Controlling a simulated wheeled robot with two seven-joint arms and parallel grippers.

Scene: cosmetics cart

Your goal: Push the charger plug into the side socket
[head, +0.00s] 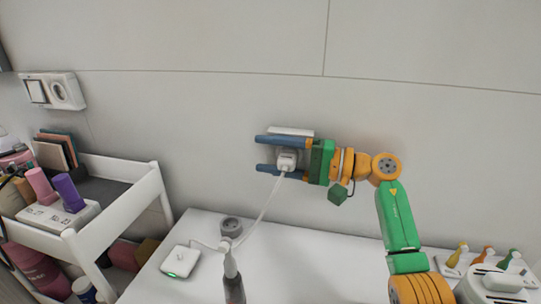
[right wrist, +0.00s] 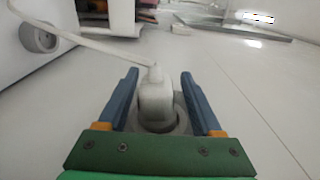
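The white charger plug (head: 287,159) is at the wall, with its white cable running down towards the table. In the right wrist view the plug (right wrist: 157,102) sits at a round grey socket (right wrist: 160,127), upright in that picture; how deep it is in is hidden. A white wall plate (head: 291,131) shows behind it in the head view. My right gripper (head: 260,153) has one blue finger above the plug and one below. In the right wrist view a gap shows between the plug and each finger, so the gripper is open around it. My left gripper is not in view.
A switch-and-socket plate (head: 53,91) is on the wall at left, above a white cart (head: 108,235) with cosmetics. On the white table (head: 290,265) are a white charging pad (head: 181,261), a round grey piece (head: 231,227) and an upright grey-handled item (head: 233,283). Small bottles (head: 484,254) stand right.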

